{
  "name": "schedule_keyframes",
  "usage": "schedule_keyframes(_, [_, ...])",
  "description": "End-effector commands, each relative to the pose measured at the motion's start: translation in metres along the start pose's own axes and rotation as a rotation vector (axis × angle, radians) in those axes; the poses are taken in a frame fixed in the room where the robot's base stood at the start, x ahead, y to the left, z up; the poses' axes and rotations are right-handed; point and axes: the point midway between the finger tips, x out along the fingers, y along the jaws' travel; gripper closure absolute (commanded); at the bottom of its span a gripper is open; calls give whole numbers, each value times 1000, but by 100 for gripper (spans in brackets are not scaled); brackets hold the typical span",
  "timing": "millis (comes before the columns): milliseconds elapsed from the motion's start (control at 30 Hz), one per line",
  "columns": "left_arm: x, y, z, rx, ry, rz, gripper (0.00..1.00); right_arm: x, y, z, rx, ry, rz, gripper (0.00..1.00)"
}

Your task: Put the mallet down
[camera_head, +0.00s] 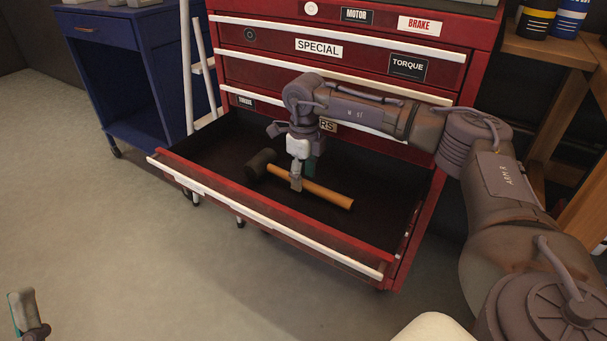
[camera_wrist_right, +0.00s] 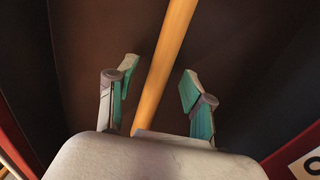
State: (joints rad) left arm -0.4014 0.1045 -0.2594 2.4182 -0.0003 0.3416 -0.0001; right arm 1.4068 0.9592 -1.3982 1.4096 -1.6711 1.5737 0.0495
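The mallet has a dark head and an orange wooden handle (camera_head: 325,194). It lies in the open drawer (camera_head: 262,216) of the red tool cabinet, head to the left. My right gripper (camera_head: 297,180) is down in the drawer at the handle. In the right wrist view, the handle (camera_wrist_right: 170,55) runs between the spread fingers of the right gripper (camera_wrist_right: 160,82), with a gap on each side; the mallet's head is out of that view. My left gripper (camera_head: 26,312) shows only partly at the lower left corner, so its opening cannot be told.
The red cabinet (camera_head: 270,73) has closed, labelled drawers above the open one. A blue cart (camera_head: 125,80) stands to the left. A wooden shelf (camera_head: 550,48) with cans is at the right. The grey floor (camera_head: 110,235) in front is clear.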

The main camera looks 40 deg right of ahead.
Motion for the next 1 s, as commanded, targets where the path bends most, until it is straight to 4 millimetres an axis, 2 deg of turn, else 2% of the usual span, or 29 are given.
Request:
schedule_keyframes(233, [1,0,2,0,-17,-1,59,-6,0,0,0,-1,-1,48])
schedule_keyframes(533, [-6,-7,52,14,-332,-14,59,-46,0,1,0,-3,0,48])
schedule_keyframes(800, [-35,-16,98,25,-664,-33,59,-88,0,1,-1,-2,0,48])
schedule_keyframes(1000, [-61,-21,119,29,-854,-44,59,-112,0,1,-1,-2,0,48])
